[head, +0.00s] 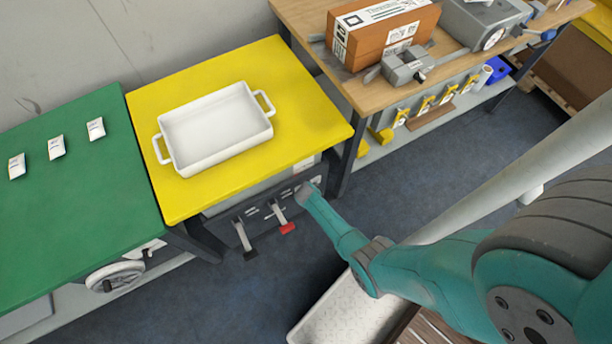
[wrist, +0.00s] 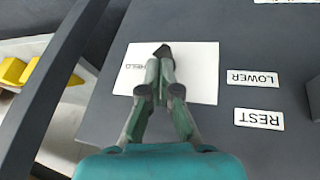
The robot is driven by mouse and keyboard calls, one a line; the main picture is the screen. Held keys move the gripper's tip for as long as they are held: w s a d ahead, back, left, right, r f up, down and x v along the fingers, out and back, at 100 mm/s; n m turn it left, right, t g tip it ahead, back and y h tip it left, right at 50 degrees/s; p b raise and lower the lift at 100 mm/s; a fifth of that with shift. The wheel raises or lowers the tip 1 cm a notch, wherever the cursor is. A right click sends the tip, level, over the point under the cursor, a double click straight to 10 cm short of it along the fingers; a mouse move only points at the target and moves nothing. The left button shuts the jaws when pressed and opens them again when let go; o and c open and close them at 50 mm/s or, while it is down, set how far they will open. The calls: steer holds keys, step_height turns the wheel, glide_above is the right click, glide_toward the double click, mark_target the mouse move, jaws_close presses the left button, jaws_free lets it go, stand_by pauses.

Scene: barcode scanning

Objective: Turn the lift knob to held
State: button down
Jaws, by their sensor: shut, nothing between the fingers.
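In the wrist view, a white plate (wrist: 200,75) on a dark panel carries the word HELD, seen upside down, at its left. A small dark pointed part (wrist: 163,49), which looks like the lift knob, shows just beyond my fingertips; the rest is hidden behind them. My gripper (wrist: 163,72) is shut over the middle of the plate, with nothing seen held. I cannot tell whether it touches the knob. In the head view, my gripper (head: 304,190) is at the front panel (head: 262,214) under the yellow table, right of the red-ended lever (head: 287,228).
LOWER (wrist: 252,77) and REST (wrist: 259,119) labels sit right of the plate. A black-ended lever (head: 250,254) hangs left of the red one. A white tray (head: 216,128) stands on the yellow table (head: 285,75). A wooden bench (head: 310,15) with boxes is behind right.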

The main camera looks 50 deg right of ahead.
steer(key=shift+s+d+f+y, duration=0.2)
steer(key=shift+d+y, duration=0.25)
steer(key=shift+d, duration=0.3)
steer(key=shift+s+d+f+y, duration=0.1)
steer(key=shift+s+d+y, duration=0.1)
steer(key=shift+d+y, duration=0.4)
steer(key=shift+s+d+f, duration=0.1)
steer(key=shift+d+f, duration=0.05)
steer(key=shift+d, duration=0.2)
steer(key=shift+r, duration=0.2)
stand_by(0.4)
